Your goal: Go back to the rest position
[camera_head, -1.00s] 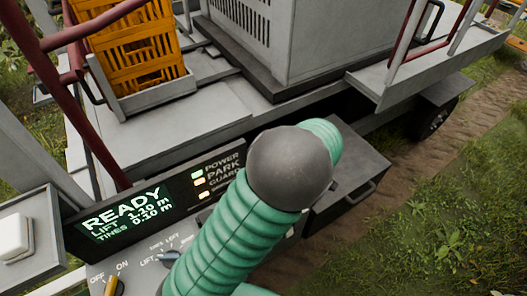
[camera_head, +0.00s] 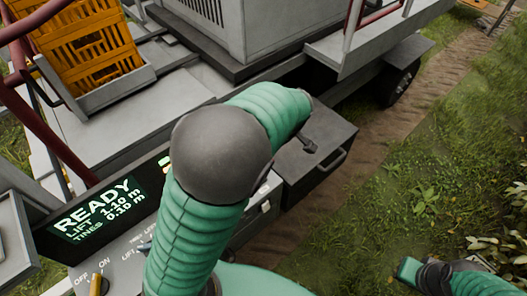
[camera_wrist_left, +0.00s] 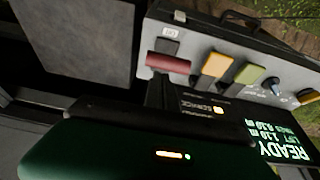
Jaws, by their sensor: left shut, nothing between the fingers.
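My left arm bends across the middle of the head view, over the control panel (camera_head: 120,256). Its green sleeve and dark joint hide part of that panel. My left gripper (camera_wrist_left: 160,90) shows in the wrist view as a dark narrow shape, shut and empty. It appears in front of the panel, close to the red switch (camera_wrist_left: 168,62) in the picture; I cannot tell whether they touch. Part of my right arm (camera_head: 440,276) has entered at the lower right of the head view, over the grass; its fingers cannot be made out.
The lit display (camera_head: 98,210) reads READY, with lift and tines lines. Yellow (camera_wrist_left: 216,64) and green (camera_wrist_left: 250,72) switches sit beside the red one. An orange crate (camera_head: 88,55) stands on the platform. A grey box with a handle (camera_head: 335,160) lies beyond my arm. Grass is clear at right.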

